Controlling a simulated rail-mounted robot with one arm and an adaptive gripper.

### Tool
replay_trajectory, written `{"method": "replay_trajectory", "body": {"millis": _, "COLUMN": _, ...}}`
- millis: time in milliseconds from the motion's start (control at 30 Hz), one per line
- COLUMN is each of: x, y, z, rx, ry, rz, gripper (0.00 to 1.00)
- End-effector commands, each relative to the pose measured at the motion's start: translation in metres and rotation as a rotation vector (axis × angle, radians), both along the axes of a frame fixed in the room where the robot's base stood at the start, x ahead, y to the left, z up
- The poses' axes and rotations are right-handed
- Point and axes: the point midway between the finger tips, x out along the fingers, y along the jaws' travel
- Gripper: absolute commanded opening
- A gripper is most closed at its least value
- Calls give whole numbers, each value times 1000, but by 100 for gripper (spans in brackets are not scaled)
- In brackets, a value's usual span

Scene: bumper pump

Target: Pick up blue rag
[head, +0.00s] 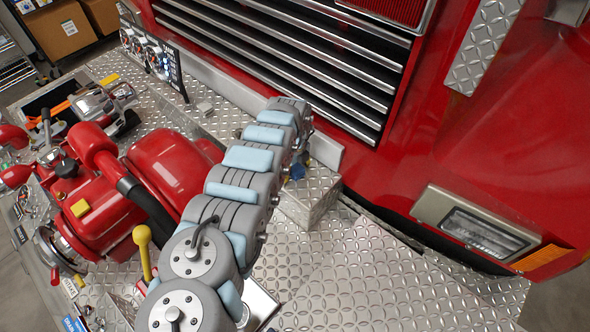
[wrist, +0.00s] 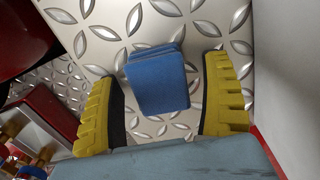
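The blue rag (wrist: 157,82) is a folded, block-like cloth on a silver diamond-plate surface in the wrist view. My gripper (wrist: 160,72) is open, with one yellow ribbed finger on each side of the rag. A narrow gap shows between each finger and the rag, so neither seems to touch it. In the head view my arm hides most of the gripper, and only a small blue patch shows beside the arm's far end.
A raised diamond-plate box (head: 311,197) stands below the arm's end, close to the red truck front with its grille (head: 290,50). A red pump (head: 165,165) and a yellow-knobbed lever (head: 142,240) stand to the left. Open diamond plate (head: 375,285) lies at the front right.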

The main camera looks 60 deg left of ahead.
Motion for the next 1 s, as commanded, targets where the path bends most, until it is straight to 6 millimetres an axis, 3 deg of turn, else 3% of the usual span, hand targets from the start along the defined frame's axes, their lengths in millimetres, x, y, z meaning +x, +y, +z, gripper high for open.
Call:
{"method": "replay_trajectory", "body": {"millis": 33, "x": 0, "y": 0, "z": 0, "rx": 0, "ry": 0, "rz": 0, "gripper": 68}}
{"method": "replay_trajectory", "body": {"millis": 200, "x": 0, "y": 0, "z": 0, "rx": 0, "ry": 0, "rz": 1, "gripper": 19}}
{"method": "replay_trajectory", "body": {"millis": 233, "x": 0, "y": 0, "z": 0, "rx": 0, "ry": 0, "rz": 1, "gripper": 17}}
{"method": "replay_trajectory", "body": {"millis": 667, "x": 0, "y": 0, "z": 2, "rx": -1, "ry": 0, "rz": 1, "gripper": 17}}
{"method": "replay_trajectory", "body": {"millis": 1000, "x": 0, "y": 1, "z": 28, "rx": 1, "ry": -1, "rz": 1, "gripper": 17}}
